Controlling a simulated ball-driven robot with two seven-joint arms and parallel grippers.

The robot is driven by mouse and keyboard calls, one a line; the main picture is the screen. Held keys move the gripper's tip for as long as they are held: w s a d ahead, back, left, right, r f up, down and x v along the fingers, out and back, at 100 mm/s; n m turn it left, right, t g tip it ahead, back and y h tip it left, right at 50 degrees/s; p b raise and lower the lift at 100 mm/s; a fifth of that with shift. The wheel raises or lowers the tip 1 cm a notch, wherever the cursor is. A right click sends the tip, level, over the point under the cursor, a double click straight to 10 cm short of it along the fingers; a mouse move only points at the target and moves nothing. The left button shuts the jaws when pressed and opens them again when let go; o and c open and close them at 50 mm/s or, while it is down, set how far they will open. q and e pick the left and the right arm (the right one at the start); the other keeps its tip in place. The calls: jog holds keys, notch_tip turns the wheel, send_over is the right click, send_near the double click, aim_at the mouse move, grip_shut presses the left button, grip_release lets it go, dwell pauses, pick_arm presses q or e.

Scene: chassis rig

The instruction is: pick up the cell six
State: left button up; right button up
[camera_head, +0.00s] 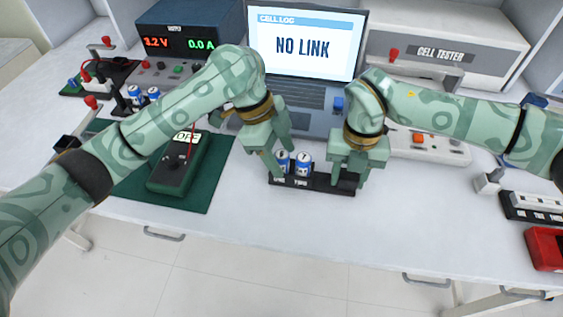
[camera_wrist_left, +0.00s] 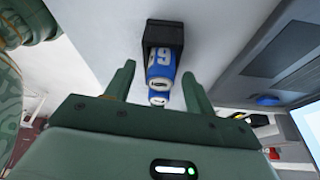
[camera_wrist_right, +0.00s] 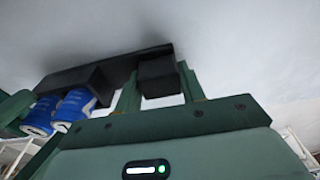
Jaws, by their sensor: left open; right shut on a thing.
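The black cell rack (camera_head: 318,184) stands on the bench with two blue-and-white cells upright in its left part. The left one, cell six (camera_head: 283,161), is partly hidden by my left gripper (camera_head: 286,164). The other cell (camera_head: 305,164), seemingly marked 7, stands beside it. My left gripper is open, its fingers about cell six and empty of any hold; in the left wrist view a cell with a 6-like digit (camera_wrist_left: 161,67) shows beyond the fingers. My right gripper (camera_head: 347,186) is shut on the rack's right end block (camera_wrist_right: 160,77).
More cells (camera_head: 143,95) stand at the back left. A red tray (camera_head: 546,248) lies at the right. The bench front is clear.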

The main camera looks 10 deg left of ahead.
aim_at(281, 154)
pick_arm(q)
jog(key=shift+f, duration=0.15)
jog(key=shift+c, duration=0.3)
pick_arm(e)
jog(key=shift+f, duration=0.1)
pick_arm(q)
jog(key=c, duration=1.1)
jog(key=shift+o, duration=0.2)
notch_tip(281, 154, up, 18)
dwell(0.5)
pick_arm(e)
jog(key=o, duration=1.1)
